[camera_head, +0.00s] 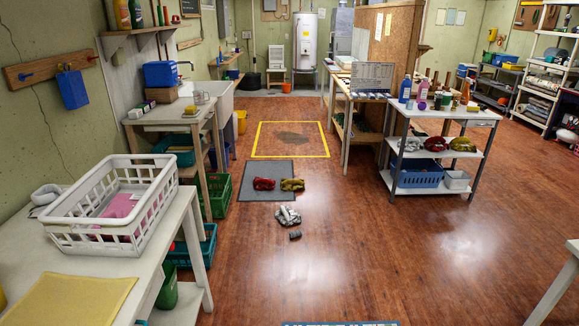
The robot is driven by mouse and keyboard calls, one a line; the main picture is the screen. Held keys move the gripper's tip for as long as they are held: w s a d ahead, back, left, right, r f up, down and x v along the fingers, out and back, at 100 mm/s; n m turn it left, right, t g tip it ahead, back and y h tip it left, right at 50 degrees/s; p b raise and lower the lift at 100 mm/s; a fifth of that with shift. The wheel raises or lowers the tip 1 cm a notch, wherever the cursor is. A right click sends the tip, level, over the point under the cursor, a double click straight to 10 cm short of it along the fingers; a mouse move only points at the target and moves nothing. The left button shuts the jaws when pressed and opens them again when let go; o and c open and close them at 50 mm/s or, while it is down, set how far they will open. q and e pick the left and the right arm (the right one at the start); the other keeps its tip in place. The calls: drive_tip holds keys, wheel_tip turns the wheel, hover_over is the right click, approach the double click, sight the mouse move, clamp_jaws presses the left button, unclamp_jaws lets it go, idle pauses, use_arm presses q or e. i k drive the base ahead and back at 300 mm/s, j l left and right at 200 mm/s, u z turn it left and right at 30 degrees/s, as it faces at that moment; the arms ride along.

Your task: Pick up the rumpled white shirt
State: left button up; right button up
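A rumpled white-grey cloth bundle (287,216), which looks like the white shirt, lies on the wooden floor in the middle of the view, just in front of the grey mat (257,189). It is small at this distance, so its folds are hard to make out. A small dark grey item (295,235) lies on the floor just in front of it. Neither of my grippers is in view.
A white laundry basket (150,205) with pink cloth stands on the left table. Red (263,184) and olive (292,184) cloths lie on the mat. A metal shelf cart (445,115) stands right. Green crates (216,195) line the left. The central floor is mostly open.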

sight(287, 216)
drive_tip(key=i+l, duration=0.15)
drive_tip(key=i, duration=0.75)
drive_tip(key=i+l, duration=0.15)
drive_tip(key=i, duration=0.75)
